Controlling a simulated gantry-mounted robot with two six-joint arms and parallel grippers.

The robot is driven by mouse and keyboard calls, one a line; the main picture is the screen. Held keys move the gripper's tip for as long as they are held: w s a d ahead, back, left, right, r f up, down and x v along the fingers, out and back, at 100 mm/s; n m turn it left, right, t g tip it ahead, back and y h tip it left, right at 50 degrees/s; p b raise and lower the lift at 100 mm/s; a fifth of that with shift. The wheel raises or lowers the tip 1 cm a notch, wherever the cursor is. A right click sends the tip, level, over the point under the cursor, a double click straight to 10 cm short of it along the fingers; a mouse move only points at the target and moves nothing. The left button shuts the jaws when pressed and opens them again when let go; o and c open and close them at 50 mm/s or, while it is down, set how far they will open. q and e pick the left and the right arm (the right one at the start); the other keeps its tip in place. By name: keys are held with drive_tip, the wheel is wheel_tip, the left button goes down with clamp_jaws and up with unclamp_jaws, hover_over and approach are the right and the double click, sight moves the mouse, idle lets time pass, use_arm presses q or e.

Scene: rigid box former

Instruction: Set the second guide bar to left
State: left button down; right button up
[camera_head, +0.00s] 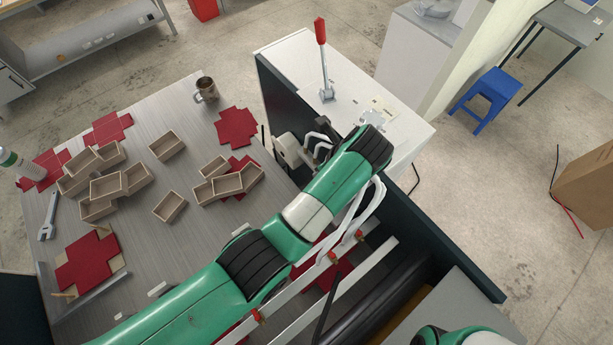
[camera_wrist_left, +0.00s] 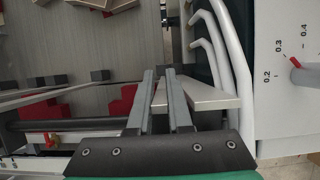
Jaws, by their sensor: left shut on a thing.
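A pale guide bar (camera_wrist_left: 208,96) crosses behind my left gripper's fingers in the left wrist view. My left gripper (camera_wrist_left: 160,72) is shut on it, with part of the bar between the two grey fingers. In the head view my green left arm reaches over the machine from the lower left, and its wrist hides the fingers and the held part. Another long pale bar (camera_head: 352,285) runs beside the forearm, above the black roller (camera_head: 385,300). I cannot tell which bar is which by number. My right gripper is out of view.
Curved white tubes (camera_wrist_left: 215,50) lie close right of my fingers. The table (camera_head: 160,100) holds wooden boxes, red blanks, a mug and a wrench.

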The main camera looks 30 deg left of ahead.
use_arm(q)
drive_tip(key=c, duration=0.8)
unclamp_jaws()
drive_tip(key=shift+c, duration=0.2)
